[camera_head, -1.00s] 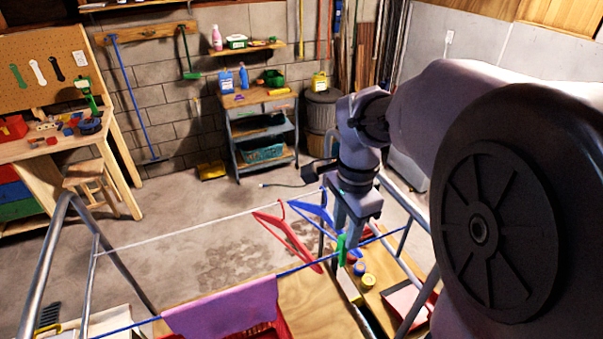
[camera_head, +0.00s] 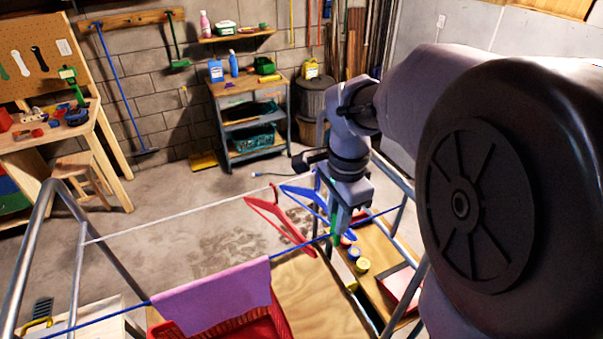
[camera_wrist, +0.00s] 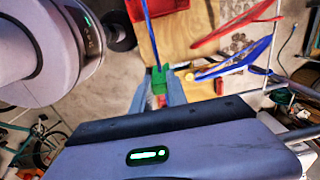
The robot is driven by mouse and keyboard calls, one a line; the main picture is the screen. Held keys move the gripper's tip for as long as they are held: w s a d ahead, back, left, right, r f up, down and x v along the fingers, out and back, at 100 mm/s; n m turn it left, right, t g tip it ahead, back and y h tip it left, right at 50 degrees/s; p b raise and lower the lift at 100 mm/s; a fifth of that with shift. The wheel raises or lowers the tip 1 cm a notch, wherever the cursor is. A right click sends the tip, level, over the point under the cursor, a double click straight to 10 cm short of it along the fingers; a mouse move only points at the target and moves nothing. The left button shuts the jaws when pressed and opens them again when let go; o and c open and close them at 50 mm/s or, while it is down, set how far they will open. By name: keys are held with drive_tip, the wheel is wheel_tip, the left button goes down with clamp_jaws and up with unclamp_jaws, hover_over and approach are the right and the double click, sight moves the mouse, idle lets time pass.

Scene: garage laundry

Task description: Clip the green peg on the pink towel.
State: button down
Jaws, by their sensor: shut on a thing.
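The pink towel (camera_head: 218,297) hangs folded over the blue line (camera_head: 300,252) at the lower left of centre in the head view. My gripper (camera_head: 343,222) is to the right of the towel, apart from it, close to the blue line. It is shut on the green peg (camera_head: 335,222). In the wrist view the green peg (camera_wrist: 159,78) shows between the fingertips, and the blue line (camera_wrist: 151,38) runs up from it in the picture. I cannot tell whether the peg touches the line. The fingers partly hide the peg.
A red hanger (camera_head: 280,228) and a blue hanger (camera_head: 305,197) hang left of my gripper near the white line (camera_head: 180,215). A red basket (camera_head: 283,318) stands below the towel. Yellow-lidded jars (camera_head: 361,265) are on the wood below. Metal rack rails (camera_head: 75,290) stand at the left.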

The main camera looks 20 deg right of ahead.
drive_tip(key=shift+r+p, duration=1.95)
drive_tip(key=shift+r, duration=0.75)
drive_tip(key=shift+f, duration=0.1)
